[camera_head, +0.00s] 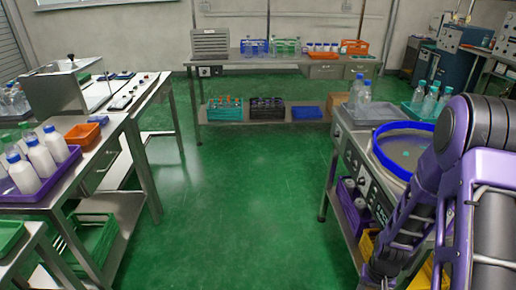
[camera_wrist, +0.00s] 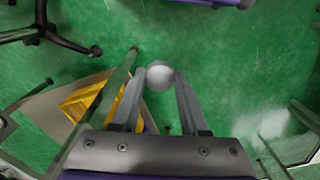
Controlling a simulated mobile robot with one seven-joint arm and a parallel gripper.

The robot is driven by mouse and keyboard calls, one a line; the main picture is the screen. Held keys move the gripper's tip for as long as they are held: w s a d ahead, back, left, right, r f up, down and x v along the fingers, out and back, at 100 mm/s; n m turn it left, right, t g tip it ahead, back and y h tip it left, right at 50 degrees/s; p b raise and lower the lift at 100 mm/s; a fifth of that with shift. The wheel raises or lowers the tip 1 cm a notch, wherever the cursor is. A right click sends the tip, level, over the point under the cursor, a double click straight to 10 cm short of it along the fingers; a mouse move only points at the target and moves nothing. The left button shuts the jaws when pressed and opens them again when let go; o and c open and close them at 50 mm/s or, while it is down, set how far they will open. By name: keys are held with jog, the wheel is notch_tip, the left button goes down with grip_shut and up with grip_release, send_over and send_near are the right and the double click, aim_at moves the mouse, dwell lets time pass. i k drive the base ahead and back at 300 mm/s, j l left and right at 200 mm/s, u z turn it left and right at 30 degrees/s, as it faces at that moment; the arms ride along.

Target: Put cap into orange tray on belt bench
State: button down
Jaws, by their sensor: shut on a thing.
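My gripper (camera_wrist: 160,80) is shut on a small round pale grey cap (camera_wrist: 160,75), held between the two fingertips above the green floor in the wrist view. The head view shows my arm at the right, but not the gripper or the cap. A small orange tray (camera_head: 83,133) sits on the left bench (camera_head: 100,148), behind a purple tray of white bottles. Another orange container (camera_head: 355,47) stands on the far bench at the back. I cannot tell from the frames which bench is the belt bench.
The purple tray (camera_head: 58,180) holds white bottles. The right bench carries a blue-rimmed round bowl (camera_head: 405,150) and clear bottles. A yellow crate (camera_wrist: 85,100) shows beside the gripper in the wrist view. The green floor (camera_head: 240,200) between the benches is clear.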

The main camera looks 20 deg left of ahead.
aim_at(89, 138)
jog(key=i+j+u, duration=0.15)
jog(key=u, duration=0.25)
jog(key=i+j+u, duration=0.25)
jog(key=u, duration=0.2)
jog(key=i+j+u, duration=0.3)
jog(key=i+u, duration=0.35)
jog(key=i+l+u, duration=0.2)
jog(key=i, duration=0.8)
jog(key=i+j, duration=0.05)
jog(key=j, duration=0.05)
